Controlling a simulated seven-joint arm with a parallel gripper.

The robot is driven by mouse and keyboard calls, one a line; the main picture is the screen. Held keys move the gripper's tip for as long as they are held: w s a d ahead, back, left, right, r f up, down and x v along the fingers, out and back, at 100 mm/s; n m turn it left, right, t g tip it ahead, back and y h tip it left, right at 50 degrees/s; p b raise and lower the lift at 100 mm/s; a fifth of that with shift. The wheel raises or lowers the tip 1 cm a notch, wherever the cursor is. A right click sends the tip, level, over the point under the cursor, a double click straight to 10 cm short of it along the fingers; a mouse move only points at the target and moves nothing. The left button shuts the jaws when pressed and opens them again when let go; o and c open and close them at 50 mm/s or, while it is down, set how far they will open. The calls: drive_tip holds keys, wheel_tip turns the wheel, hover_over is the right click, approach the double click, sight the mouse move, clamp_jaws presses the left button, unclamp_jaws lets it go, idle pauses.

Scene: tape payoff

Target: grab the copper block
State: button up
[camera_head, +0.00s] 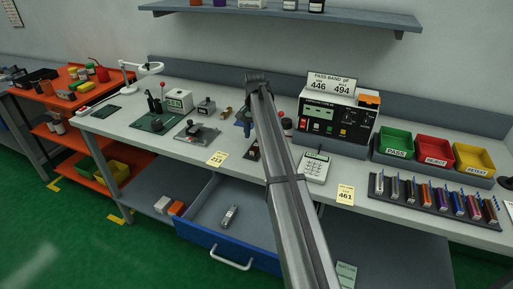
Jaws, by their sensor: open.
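I cannot make out the copper block for sure. My arm rises from the bottom edge across the middle of the view and ends in a dark joint over the back of the bench. A small dark blue device (242,121) stands just left of my arm, partly covered.
The meter (338,118), calculator (316,167), green bin (396,143), red bin (436,152), yellow bin (474,160) and component rack (432,197) fill the right side. A blue drawer (224,246) is open below the bench. A lamp (146,70) and green mat (153,123) stand left.

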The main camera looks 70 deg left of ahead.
sight(256, 145)
drive_tip(key=shift+w+d+f, duration=0.1)
drive_tip(key=shift+f, duration=2.15)
clamp_jaws()
